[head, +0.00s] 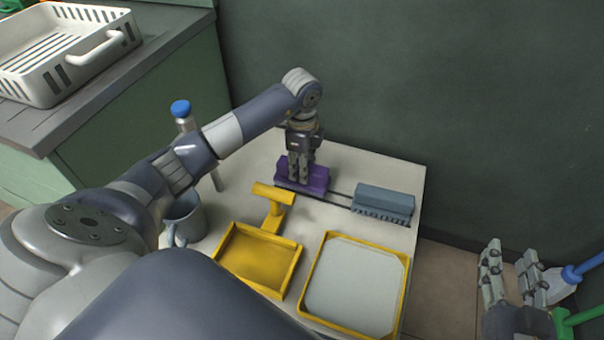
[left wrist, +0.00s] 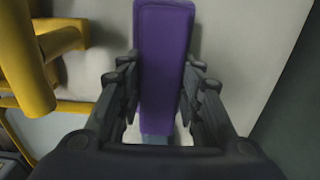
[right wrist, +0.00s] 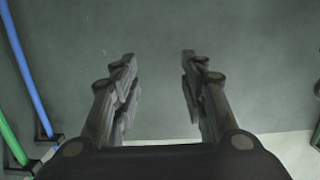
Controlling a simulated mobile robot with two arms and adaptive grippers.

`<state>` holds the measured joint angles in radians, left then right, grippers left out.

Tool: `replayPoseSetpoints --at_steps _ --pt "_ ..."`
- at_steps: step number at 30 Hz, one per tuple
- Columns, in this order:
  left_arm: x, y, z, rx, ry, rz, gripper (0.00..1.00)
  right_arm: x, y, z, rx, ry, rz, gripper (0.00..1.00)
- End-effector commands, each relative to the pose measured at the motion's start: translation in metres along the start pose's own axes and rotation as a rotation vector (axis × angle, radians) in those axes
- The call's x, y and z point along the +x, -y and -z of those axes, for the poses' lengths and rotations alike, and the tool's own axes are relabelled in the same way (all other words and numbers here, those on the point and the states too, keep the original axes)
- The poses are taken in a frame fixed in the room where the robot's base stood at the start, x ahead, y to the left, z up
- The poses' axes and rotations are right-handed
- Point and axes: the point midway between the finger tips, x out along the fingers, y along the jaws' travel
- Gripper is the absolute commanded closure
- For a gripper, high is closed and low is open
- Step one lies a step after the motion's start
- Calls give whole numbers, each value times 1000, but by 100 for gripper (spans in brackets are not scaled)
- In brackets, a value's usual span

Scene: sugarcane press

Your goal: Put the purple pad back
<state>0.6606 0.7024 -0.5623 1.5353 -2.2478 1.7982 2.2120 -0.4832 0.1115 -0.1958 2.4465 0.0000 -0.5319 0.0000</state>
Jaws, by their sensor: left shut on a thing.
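The purple pad (head: 316,178) is at the back of the white table, at the left end of a dark rail (head: 340,199). My left gripper (head: 301,180) comes down on it from above and is shut on it. In the left wrist view the purple pad (left wrist: 163,65) runs lengthwise between the two fingers. Whether its underside touches the table or rail is hidden. A blue-grey block (head: 384,200) sits at the right end of the rail, apart from the pad. My right gripper (head: 512,275) is open and empty, off the table's right side.
A yellow T-shaped handle (head: 271,196) and a yellow tray (head: 292,268) stand in front of the pad. A yellow-rimmed tray with a pale surface (head: 318,270) is to the right. A grey mug (head: 186,214) and a blue-capped post (head: 181,109) stand left. Blue (head: 590,264) and green handles are near my right gripper.

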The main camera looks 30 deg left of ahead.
Motion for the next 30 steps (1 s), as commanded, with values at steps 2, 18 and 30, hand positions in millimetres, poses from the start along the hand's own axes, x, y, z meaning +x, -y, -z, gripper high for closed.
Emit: replayPoseSetpoints --at_steps 2,18,30 --pt "12 0 0 -1 0 -1 86 2 2 12 1 -71 5 60" --pt "26 0 0 1 0 0 86 1 6 40 3 -203 12 60" --pt "33 0 0 1 1 0 47 0 6 45 4 -229 14 60"
